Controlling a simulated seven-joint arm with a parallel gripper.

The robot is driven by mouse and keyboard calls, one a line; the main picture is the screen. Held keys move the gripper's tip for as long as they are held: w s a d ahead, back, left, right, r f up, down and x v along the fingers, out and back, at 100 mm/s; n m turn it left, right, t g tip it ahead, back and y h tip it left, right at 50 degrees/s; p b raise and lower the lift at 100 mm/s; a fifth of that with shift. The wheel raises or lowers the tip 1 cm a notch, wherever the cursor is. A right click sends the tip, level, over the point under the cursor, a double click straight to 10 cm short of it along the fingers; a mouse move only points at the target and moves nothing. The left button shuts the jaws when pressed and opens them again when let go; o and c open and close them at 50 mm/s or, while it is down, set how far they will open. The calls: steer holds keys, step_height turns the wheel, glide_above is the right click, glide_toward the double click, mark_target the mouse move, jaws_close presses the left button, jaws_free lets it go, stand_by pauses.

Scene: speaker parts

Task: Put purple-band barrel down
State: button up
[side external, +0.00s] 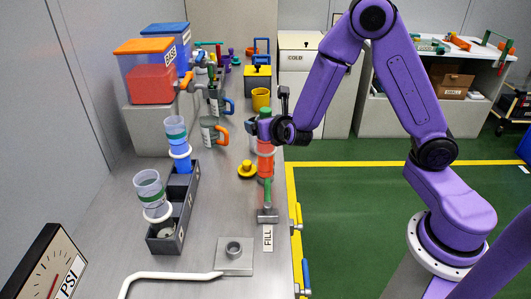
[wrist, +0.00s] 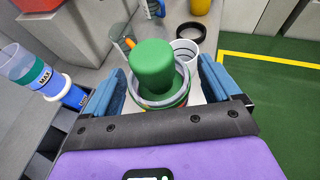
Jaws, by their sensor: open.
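A barrel with red contents (side external: 265,147) stands upright near the right edge of the bench. A green plunger-like top (wrist: 152,65) rises from its clear rim in the wrist view. My gripper (side external: 268,128) is at its upper part; in the wrist view its blue fingers (wrist: 163,92) are apart on either side of it. I cannot make out a purple band on this barrel. Two other clear barrels stand in the dark rack: one with blue contents (side external: 177,140) and an empty-looking one (side external: 148,187). The barrel's lower end is partly hidden by a green-handled fitting (side external: 267,195).
The dark rack (side external: 187,203) is left of the barrel. A yellow knob (side external: 247,170) is close by on its left. A grey block with a socket (side external: 235,255) and a FILL label (side external: 268,238) are in front.

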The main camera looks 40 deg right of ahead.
jaws_close()
steer(key=shift+r, duration=0.1)
